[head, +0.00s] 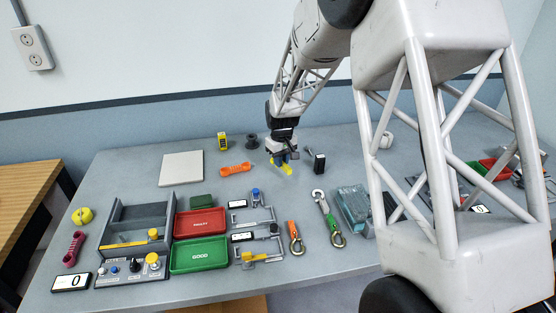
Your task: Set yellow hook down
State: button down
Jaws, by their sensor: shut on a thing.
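The yellow hook (286,169) is in my gripper (281,157), at the back middle of the table in the head view. My gripper points down and is shut on the hook, whose lower part shows below the fingers. The hook is close above the grey table (270,190) or touching it; I cannot tell which. The part of the hook between the fingers is hidden.
Red (221,209) and green (222,243) trays sit front left. Straps with hooks (328,220) lie in front.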

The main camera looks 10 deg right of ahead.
jog(key=shift+w+f, duration=0.15)
jog(key=shift+w, duration=1.25)
jog(key=shift+w+f, duration=0.15)
jog(key=shift+w, duration=1.25)
jog(key=shift+f, duration=1.7)
jog(key=shift+f, duration=0.15)
jog(key=c, duration=1.1)
grip_release()
notch_tip(320, 180, up, 12)
